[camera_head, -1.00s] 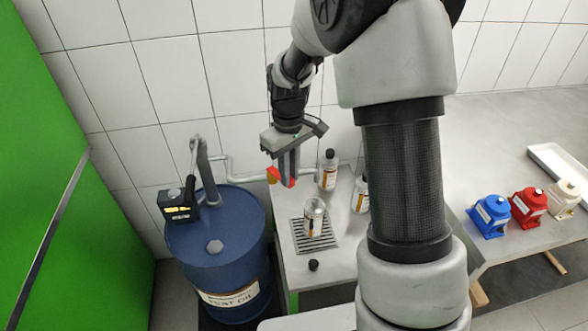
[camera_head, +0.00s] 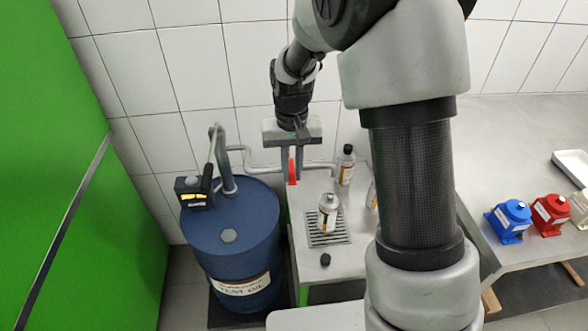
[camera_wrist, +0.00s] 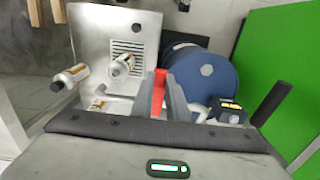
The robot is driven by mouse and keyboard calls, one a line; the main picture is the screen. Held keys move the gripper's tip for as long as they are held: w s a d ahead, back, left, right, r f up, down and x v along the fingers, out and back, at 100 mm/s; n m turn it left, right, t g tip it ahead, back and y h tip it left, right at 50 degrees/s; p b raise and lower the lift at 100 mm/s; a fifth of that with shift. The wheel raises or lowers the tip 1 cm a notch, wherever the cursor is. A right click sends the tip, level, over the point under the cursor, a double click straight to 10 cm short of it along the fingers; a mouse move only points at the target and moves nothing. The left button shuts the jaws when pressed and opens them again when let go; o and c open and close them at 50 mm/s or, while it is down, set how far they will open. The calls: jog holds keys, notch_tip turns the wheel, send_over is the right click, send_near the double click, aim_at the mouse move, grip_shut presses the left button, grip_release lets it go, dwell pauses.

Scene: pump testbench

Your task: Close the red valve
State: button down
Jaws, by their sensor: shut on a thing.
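The red valve (camera_head: 292,168) is on the grey pipe behind the metal table, right of the blue drum. Its red handle shows as a narrow upright strip. In the wrist view the red handle (camera_wrist: 159,92) sits between the grey fingers. My gripper (camera_head: 298,172) points down and is shut on the handle; it also shows in the wrist view (camera_wrist: 161,100). The fingers hide part of the handle and the valve body.
A blue oil drum (camera_head: 230,262) with a hand pump and a black meter (camera_head: 194,193) stands left. Bottles (camera_head: 346,168) stand close right of my gripper.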

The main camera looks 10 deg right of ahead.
aim_at(292, 176)
jog(key=shift+w, duration=0.1)
jog(key=c, duration=1.7)
grip_release()
notch_tip(292, 176, up, 18)
jog(key=shift+f+p, duration=0.25)
jog(key=shift+p, duration=0.3)
jog(key=s+d+r+t+p, duration=0.3)
jog(key=s+d+r, duration=0.2)
jog(key=s+r, duration=0.5)
jog(key=s+t, duration=0.1)
jog(key=s, duration=0.3)
jog(key=s+d+f+p, duration=0.1)
jog(key=s, duration=0.3)
jog(key=s+d+t, duration=0.1)
jog(key=s, duration=0.3)
jog(key=shift+d+f+t, duration=0.25)
jog(key=shift+f+t, duration=0.05)
jog(key=shift+f, duration=0.1)
